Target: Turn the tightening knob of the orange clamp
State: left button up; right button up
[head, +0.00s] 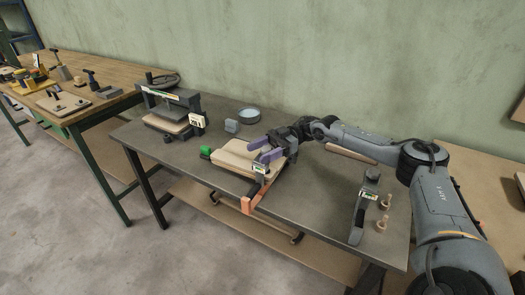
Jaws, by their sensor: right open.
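The orange clamp (248,204) sits at the front edge of the dark workbench, by the stacked curved boards (235,162). Its upper part has a small label and lies at the boards' front right corner. I cannot clearly make out its tightening knob. My right gripper (263,151) has purple fingers. It is open, over the right side of the boards, just above and behind the clamp's upper part. I cannot tell whether the fingers touch anything. My left gripper is out of view.
A grey clamp-like tool (362,210) and wooden pegs (382,224) stand at the right. The bench's front left is clear.

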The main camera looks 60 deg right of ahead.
jog(key=shift+d, duration=0.1)
jog(key=p+v, duration=0.2)
jog(key=v, duration=0.8)
jog(key=shift+d, duration=0.3)
jog(key=shift+s, duration=0.15)
